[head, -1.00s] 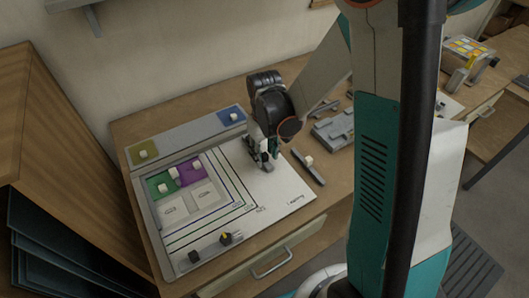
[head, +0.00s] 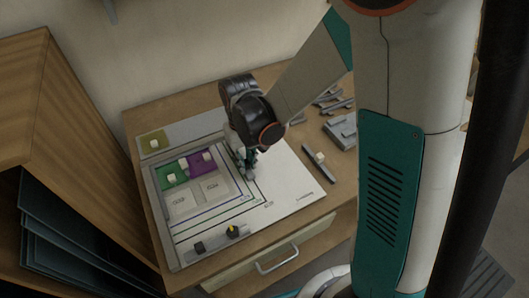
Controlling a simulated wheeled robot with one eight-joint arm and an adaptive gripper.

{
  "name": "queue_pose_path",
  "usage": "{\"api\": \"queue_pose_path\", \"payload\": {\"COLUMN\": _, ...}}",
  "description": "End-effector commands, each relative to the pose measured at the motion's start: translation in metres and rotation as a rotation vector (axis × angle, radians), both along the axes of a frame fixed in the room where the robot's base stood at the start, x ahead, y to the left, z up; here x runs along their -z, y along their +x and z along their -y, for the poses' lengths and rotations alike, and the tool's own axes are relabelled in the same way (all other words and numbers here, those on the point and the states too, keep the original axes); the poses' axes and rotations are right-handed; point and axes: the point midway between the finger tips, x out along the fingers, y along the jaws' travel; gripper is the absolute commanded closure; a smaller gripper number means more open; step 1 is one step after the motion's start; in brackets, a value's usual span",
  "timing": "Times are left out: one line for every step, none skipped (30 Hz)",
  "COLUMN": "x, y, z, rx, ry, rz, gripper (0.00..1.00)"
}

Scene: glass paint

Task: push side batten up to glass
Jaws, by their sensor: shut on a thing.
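My gripper (head: 246,166) points down over the white board, right of the coloured panes. It is shut, with a small grey piece (head: 250,176) at its fingertips. This piece appears to be the side batten, but the fingers and wrist hide most of it. The glass panes lie inside the frame lines: a green pane (head: 168,182) and a purple pane (head: 200,170), with white cubes on them, above two pale panes (head: 180,202). A gap seems to lie between the gripper and the panes; exact contact cannot be told.
A dark bar with a white cube (head: 318,165) lies by the board's right edge. Grey blocks (head: 341,130) stand farther right. A yellow pane (head: 154,141) lies on the back strip. Dark knobs (head: 232,232) sit at the front. The board's right front (head: 290,188) is clear.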

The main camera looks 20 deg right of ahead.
Motion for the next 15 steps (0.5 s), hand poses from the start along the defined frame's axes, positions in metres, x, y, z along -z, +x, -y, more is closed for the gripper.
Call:
{"api": "queue_pose_path", "payload": {"x": 0.001, "y": -0.003, "z": -0.013, "rx": -0.007, "ry": 0.0, "rz": 0.0, "gripper": 1.0}}
{"api": "queue_pose_path", "payload": {"x": 0.001, "y": -0.004, "z": -0.019, "rx": -0.006, "ry": 0.0, "rz": 0.0, "gripper": 1.0}}
{"api": "queue_pose_path", "payload": {"x": 0.001, "y": -0.006, "z": -0.027, "rx": -0.006, "ry": 0.0, "rz": 0.0, "gripper": 1.0}}
{"api": "queue_pose_path", "payload": {"x": 0.001, "y": -0.007, "z": -0.032, "rx": -0.005, "ry": 0.0, "rz": 0.0, "gripper": 1.0}}
{"api": "queue_pose_path", "payload": {"x": 0.001, "y": -0.008, "z": -0.037, "rx": -0.005, "ry": 0.0, "rz": 0.0, "gripper": 1.0}}
{"api": "queue_pose_path", "payload": {"x": 0.001, "y": -0.009, "z": -0.043, "rx": -0.004, "ry": 0.0, "rz": 0.0, "gripper": 1.0}}
{"api": "queue_pose_path", "payload": {"x": 0.001, "y": -0.009, "z": -0.047, "rx": -0.003, "ry": 0.0, "rz": 0.0, "gripper": 1.0}}
{"api": "queue_pose_path", "payload": {"x": 0.001, "y": -0.01, "z": -0.05, "rx": -0.003, "ry": 0.0, "rz": 0.0, "gripper": 1.0}}
{"api": "queue_pose_path", "payload": {"x": 0.0, "y": -0.011, "z": -0.054, "rx": -0.002, "ry": 0.0, "rz": 0.0, "gripper": 1.0}}
{"api": "queue_pose_path", "payload": {"x": 0.0, "y": -0.011, "z": -0.056, "rx": -0.002, "ry": 0.0, "rz": 0.0, "gripper": 1.0}}
{"api": "queue_pose_path", "payload": {"x": 0.0, "y": -0.012, "z": -0.058, "rx": -0.001, "ry": 0.0, "rz": 0.0, "gripper": 1.0}}
{"api": "queue_pose_path", "payload": {"x": 0.0, "y": -0.012, "z": -0.06, "rx": -0.001, "ry": -0.001, "rz": 0.0, "gripper": 1.0}}
{"api": "queue_pose_path", "payload": {"x": 0.0, "y": -0.012, "z": -0.06, "rx": 0.0, "ry": -0.001, "rz": 0.0, "gripper": 1.0}}
{"api": "queue_pose_path", "payload": {"x": 0.0, "y": -0.012, "z": -0.061, "rx": 0.0, "ry": -0.001, "rz": 0.0, "gripper": 1.0}}
{"api": "queue_pose_path", "payload": {"x": 0.0, "y": -0.012, "z": -0.062, "rx": 0.0, "ry": 0.0, "rz": 0.0, "gripper": 1.0}}
